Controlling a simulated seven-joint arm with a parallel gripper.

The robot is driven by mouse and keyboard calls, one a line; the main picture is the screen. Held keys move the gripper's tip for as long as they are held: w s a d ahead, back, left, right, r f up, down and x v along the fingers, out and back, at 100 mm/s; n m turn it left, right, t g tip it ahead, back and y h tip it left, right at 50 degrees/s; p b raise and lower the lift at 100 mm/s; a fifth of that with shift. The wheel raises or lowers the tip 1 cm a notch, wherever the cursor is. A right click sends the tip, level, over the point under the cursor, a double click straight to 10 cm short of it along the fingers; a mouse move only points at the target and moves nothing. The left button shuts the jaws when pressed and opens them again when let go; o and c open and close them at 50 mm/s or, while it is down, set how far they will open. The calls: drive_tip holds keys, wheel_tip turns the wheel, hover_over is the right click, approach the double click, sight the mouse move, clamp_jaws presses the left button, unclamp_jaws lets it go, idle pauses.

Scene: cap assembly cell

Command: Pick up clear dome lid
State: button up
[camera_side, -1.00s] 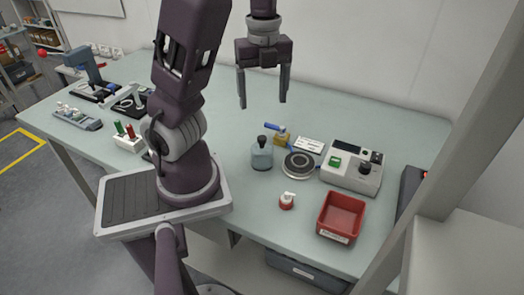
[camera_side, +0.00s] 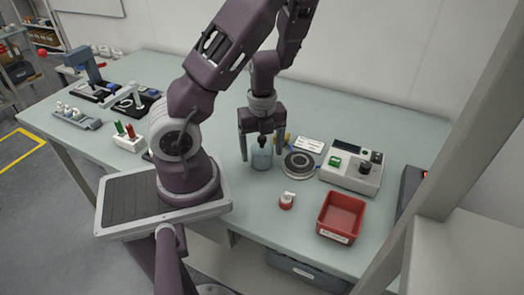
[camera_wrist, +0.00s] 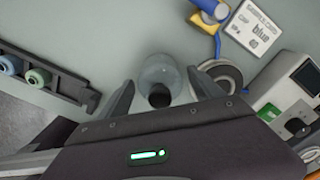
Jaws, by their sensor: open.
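The clear dome lid (camera_side: 262,158) is a translucent, bluish dome with a dark knob on top, standing upright on the table. My gripper (camera_side: 260,154) is open and lowered over it, with one finger on each side of the dome in the side view. In the wrist view the lid (camera_wrist: 161,68) shows between the two fingers (camera_wrist: 160,84), its dark knob toward me. I cannot tell whether the fingers touch it.
A round dark plate (camera_side: 299,164) stands close to the right of the lid. Beyond it are a control box (camera_side: 346,182) with a green button and a red tray (camera_side: 323,222). A small red-and-white item (camera_side: 287,201) sits in front. A blue-and-yellow item (camera_wrist: 207,20) lies behind.

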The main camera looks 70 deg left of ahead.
drive_tip(key=c, duration=1.3)
drive_tip(key=shift+r, duration=0.15)
wheel_tip(320, 180, up, 9)
drive_tip(key=shift+w, duration=0.1)
drive_tip(key=shift+w+d+f+n, duration=0.2)
drive_tip(key=shift+w+d+n, duration=0.55)
drive_tip(key=shift+w, duration=0.75)
drive_tip(key=shift+w+d+f+n, duration=0.15)
drive_tip(key=shift+w+d+n, duration=0.6)
drive_tip(key=shift+w, duration=0.75)
drive_tip(key=shift+w+d+f+n, duration=0.2)
drive_tip(key=shift+w+d+n, duration=0.3)
drive_tip(key=shift+w+d, duration=0.7)
